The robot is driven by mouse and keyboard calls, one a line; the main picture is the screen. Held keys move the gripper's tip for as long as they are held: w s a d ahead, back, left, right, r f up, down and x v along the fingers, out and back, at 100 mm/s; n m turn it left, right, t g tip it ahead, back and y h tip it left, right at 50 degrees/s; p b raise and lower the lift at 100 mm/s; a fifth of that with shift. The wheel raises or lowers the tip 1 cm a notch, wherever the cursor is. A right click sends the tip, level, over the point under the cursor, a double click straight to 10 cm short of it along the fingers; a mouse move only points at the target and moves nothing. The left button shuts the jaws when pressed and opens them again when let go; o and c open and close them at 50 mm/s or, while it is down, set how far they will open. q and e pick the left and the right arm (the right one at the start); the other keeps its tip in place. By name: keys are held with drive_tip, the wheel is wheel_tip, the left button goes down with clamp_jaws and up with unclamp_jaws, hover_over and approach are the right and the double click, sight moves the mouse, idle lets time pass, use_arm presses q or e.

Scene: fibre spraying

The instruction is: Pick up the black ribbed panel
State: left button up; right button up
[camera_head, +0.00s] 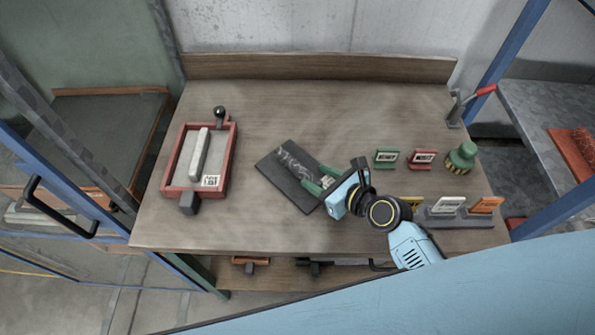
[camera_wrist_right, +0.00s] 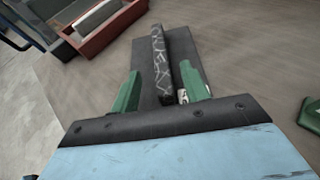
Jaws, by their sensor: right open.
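The black panel (camera_head: 284,181) lies flat on the wooden table, left of my right gripper, with a raised dark bar with whitish marks running along it. In the right wrist view, the panel (camera_wrist_right: 192,60) lies ahead with its raised bar (camera_wrist_right: 160,62) between the green fingers. My right gripper (camera_head: 318,178) is open at the panel's right end. In the wrist view, both fingers of the right gripper (camera_wrist_right: 160,88) stand apart from the bar, with gaps on both sides. The panel's near end is hidden by the gripper. My left gripper is not in view.
A red-framed tray (camera_head: 168,188) with a pale bar in it stands at left. Small green (camera_head: 386,158) and red (camera_head: 422,159) card holders, a green knobbed object (camera_head: 462,157) and a grey card rack (camera_head: 446,220) stand at right. The table (camera_head: 290,110) is clear behind the panel.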

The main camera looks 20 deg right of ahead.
sight(302, 169)
drive_tip(key=shift+w+a+f, duration=0.2)
drive_tip(key=shift+w+a, duration=0.1)
drive_tip(key=shift+w, duration=0.25)
drive_tip(key=x, duration=0.3)
drive_tip(key=shift+w+a+f+b, duration=0.1)
drive_tip(key=shift+w+f+b, duration=0.05)
drive_tip(key=shift+w+b, duration=0.2)
drive_tip(key=shift+w+a+f, duration=0.1)
drive_tip(key=shift+w+a, duration=0.05)
drive_tip(key=shift+w, duration=0.1)
drive_tip(key=shift+c, duration=0.2)
clamp_jaws()
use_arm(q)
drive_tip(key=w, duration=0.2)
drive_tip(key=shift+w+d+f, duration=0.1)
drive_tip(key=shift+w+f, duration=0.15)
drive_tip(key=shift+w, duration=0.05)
use_arm(e)
drive_tip(key=shift+w, duration=0.1)
